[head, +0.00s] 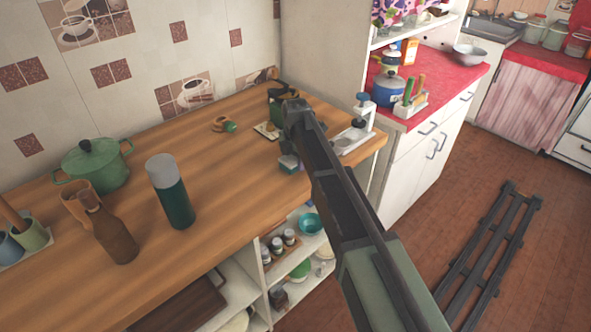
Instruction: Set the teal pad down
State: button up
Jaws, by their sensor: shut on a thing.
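The teal pad (289,160) is a small block-like piece near the front right of the wooden counter (225,185). My gripper (293,169) is shut on it, just left of my dark arm link, which hides part of the gripper. The pad is close above the counter top or touching it; I cannot tell which.
A tan board with a dark green item (267,129) lies behind the pad, and a white stand (354,136) is to the right. A green flask (170,191), brown bottle (110,232) and green pot (94,164) stand left. The counter between flask and pad is clear.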

jog(key=shift+p, duration=0.3)
jog(key=shift+f, duration=0.3)
jog(key=o, duration=0.9)
jog(key=shift+r, duration=0.1)
jog(key=shift+c, duration=0.2)
notch_tip(320, 180, up, 12)
jog(key=p, duration=1.2)
jog(key=shift+r, duration=0.15)
jog(key=shift+s+d, duration=0.1)
